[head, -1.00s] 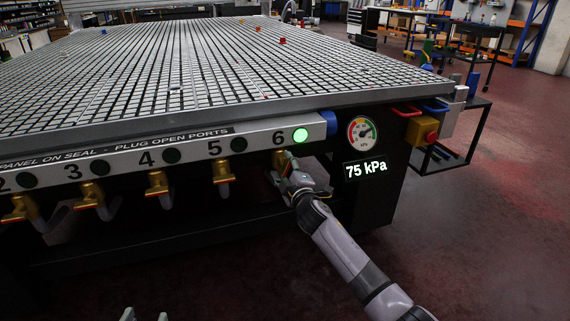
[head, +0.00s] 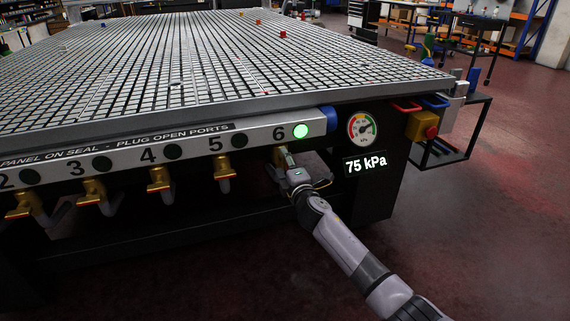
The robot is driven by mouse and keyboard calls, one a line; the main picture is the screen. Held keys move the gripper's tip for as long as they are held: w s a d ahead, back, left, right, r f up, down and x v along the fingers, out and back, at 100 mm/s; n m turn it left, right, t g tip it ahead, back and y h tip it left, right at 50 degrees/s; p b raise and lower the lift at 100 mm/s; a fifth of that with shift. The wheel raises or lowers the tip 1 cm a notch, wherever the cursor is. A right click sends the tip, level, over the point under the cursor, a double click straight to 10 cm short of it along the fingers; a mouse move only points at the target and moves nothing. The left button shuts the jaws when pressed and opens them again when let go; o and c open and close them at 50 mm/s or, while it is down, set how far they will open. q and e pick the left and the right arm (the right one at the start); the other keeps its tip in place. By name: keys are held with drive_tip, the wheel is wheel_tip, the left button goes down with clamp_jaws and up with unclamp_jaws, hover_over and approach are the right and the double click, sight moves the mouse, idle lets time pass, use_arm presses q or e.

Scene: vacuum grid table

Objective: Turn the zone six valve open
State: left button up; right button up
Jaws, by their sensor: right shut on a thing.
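The zone six valve (head: 279,157) is a brass fitting under the number 6 at the right end of the white label strip (head: 192,147). The round lamp (head: 301,131) beside the 6 glows green. My right gripper (head: 287,165) is at this valve, shut on its handle; the gripper hides most of the handle, so its exact angle is hard to tell. The gauge (head: 362,129) has its needle toward the right, and the display (head: 366,164) reads 75 kPa. My left gripper is out of view.
The brass valves of the other zones, such as zone five (head: 223,168), have dark lamps. The grid table top (head: 200,85) overhangs the valves.

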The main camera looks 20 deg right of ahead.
drive_tip(key=o, duration=1.2)
drive_tip(key=shift+c, duration=0.2)
drive_tip(key=shift+s, duration=0.15)
drive_tip(key=s, duration=1.1)
drive_tip(key=shift+s+d, duration=0.2)
drive_tip(key=shift+s, duration=0.15)
